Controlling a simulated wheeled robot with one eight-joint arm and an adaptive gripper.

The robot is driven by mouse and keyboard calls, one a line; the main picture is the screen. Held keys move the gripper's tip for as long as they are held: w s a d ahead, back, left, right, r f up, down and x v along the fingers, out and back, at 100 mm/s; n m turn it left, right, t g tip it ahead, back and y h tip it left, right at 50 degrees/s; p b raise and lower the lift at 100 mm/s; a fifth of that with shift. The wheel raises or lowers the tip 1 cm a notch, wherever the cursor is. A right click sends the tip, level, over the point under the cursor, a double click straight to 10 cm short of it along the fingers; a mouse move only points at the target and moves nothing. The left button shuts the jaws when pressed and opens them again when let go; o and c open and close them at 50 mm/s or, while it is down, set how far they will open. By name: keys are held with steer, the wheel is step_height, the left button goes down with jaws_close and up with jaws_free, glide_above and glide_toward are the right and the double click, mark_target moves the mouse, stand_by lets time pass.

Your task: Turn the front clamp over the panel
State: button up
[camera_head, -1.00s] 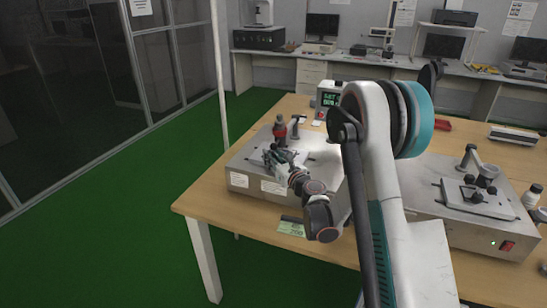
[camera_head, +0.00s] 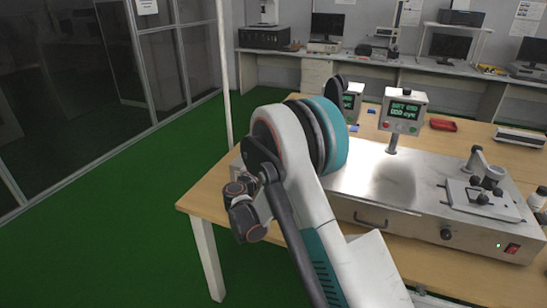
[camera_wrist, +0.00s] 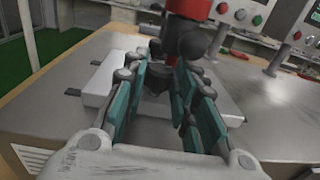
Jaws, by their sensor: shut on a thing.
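In the wrist view my gripper (camera_wrist: 160,85) reaches over a metal test station (camera_wrist: 270,125). Its two teal-padded fingers are closed around a dark part of the front clamp (camera_wrist: 158,74), which is partly hidden between them. A red-and-dark upright part (camera_wrist: 190,10) rises just beyond the fingertips. A pale flat panel (camera_wrist: 98,88) lies on the station under and beside the fingers. I cannot tell whether the clamp lies over the panel. In the head view my arm hides the gripper and this clamp.
A second fixture with a plate and clamps (camera_head: 483,200) stands at the right of the head view. A display box on a post (camera_head: 404,108) stands behind the station. Green floor is open at left.

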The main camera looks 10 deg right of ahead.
steer(key=m+g+h, duration=0.2)
steer(key=g+h, duration=0.1)
steer(key=shift+w+a+m, duration=0.3)
steer(key=shift+a+m, duration=0.05)
steer(key=shift+m, duration=0.05)
steer(key=shift+w+m+g+h, duration=0.15)
steer(key=shift+m+g+h, duration=0.65)
steer(key=shift+g, duration=0.4)
steer(key=shift+w+m+g+h, duration=0.1)
steer(key=shift+m+g+h, duration=0.5)
steer(key=shift+m+g, duration=0.45)
steer(key=shift+g, duration=0.45)
steer(key=o, duration=0.8)
steer(key=v, duration=1.2)
steer(key=shift+f, duration=0.15)
